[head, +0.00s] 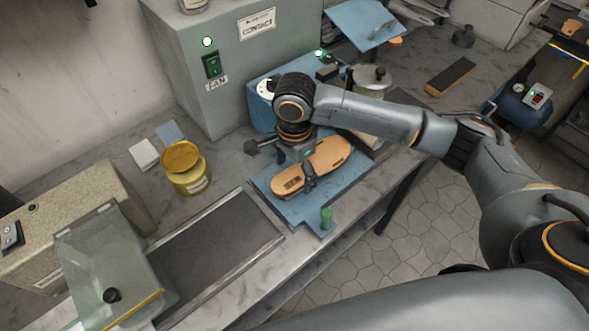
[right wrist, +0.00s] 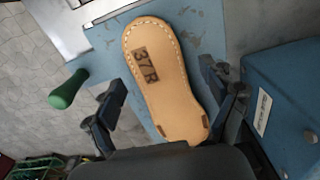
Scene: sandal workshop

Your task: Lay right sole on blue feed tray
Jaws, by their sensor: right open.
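The tan right sole (head: 325,158) has a stitched edge and a dark "37R" mark, which reads clearly in the right wrist view (right wrist: 165,85). It lies flat, face up, on the blue feed tray (head: 303,209), which also shows under it in the right wrist view (right wrist: 205,38). My right gripper (head: 308,183) is over the sole, pointing down. In the right wrist view its two fingers (right wrist: 165,88) stand apart on either side of the sole, with gaps to both edges. The gripper hides the sole's near end there. My left gripper is out of both views.
A green knob (head: 326,218) stands at the tray's front corner, close to my right gripper. A blue machine body (head: 261,98) is behind the tray. A yellow-lidded can (head: 186,168) and a dark conveyor belt (head: 215,245) are to the left. A white-lidded pot (head: 370,78) stands behind my right arm.

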